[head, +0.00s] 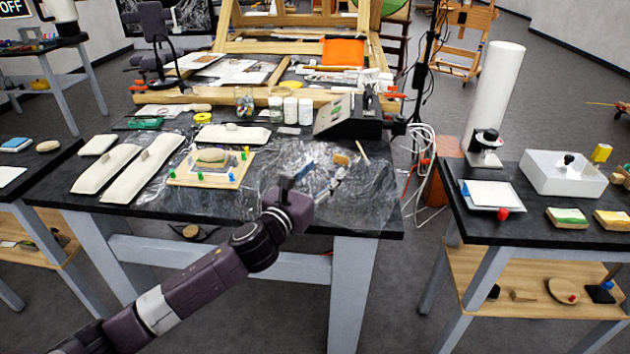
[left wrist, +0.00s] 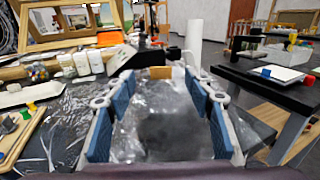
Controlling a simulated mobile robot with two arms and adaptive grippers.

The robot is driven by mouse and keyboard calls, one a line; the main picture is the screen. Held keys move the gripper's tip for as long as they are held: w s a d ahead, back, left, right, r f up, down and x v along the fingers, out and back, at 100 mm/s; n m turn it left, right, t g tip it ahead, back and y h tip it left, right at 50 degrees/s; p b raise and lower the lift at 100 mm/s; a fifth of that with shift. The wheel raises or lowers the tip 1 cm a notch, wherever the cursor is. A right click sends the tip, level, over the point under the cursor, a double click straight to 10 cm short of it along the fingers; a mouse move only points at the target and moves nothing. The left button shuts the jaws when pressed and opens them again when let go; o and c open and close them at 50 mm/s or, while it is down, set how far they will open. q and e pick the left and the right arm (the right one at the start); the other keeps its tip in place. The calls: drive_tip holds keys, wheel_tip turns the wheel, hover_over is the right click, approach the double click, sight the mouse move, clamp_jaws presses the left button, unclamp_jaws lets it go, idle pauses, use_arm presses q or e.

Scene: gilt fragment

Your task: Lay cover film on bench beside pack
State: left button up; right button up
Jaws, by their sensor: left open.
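A clear, crumpled cover film (head: 365,205) lies spread on the black bench (head: 262,213), to the right of the pack. It also shows as a shiny sheet in the left wrist view (left wrist: 150,105). My left gripper (head: 318,180) is over the film, right of the board. Its blue-padded fingers stand wide apart in the left wrist view (left wrist: 160,122), with no object visibly gripped between them. Contact with the film cannot be told. My right gripper is out of view.
Long beige pads (head: 143,180) lie left of the board. White jars (head: 290,109) and a black box (head: 355,125) stand behind. A wooden stick (head: 362,149) lies near the film. A second table (head: 545,230) stands right, across a gap with cables (head: 425,165).

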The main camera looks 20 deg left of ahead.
use_arm(q)
drive_tip(key=s, duration=0.3)
drive_tip(key=shift+s+a, duration=0.15)
drive_tip(key=shift+s, duration=0.1)
drive_tip(key=shift+r, duration=0.15)
